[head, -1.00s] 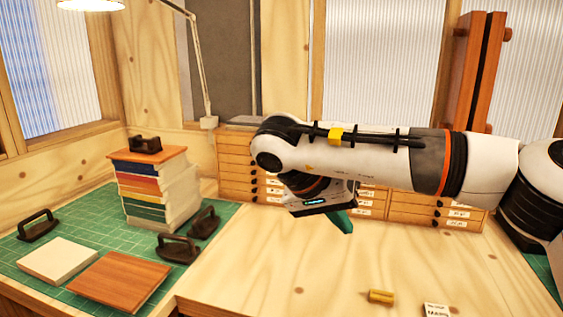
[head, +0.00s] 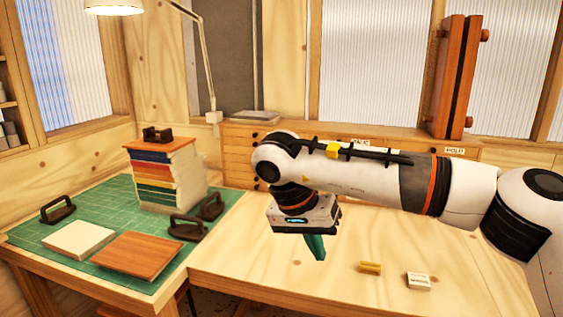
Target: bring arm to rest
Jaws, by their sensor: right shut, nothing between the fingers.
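My right arm (head: 375,178) reaches in from the right across the wooden bench. Its gripper (head: 316,250) points down, with teal fingers shut and nothing between them, above the bare bench top. A small gold foil roll (head: 370,268) lies on the bench to the right of the gripper, apart from it. A small white labelled block (head: 418,281) lies to the right of the roll. My left gripper is not in view.
A green cutting mat (head: 110,232) at left holds a stack of books (head: 168,180), several dark-handled tools, a pale block (head: 78,240) and a brown board (head: 136,255). Drawers (head: 238,150) and a wooden press (head: 455,78) stand behind. The front of the bench is clear.

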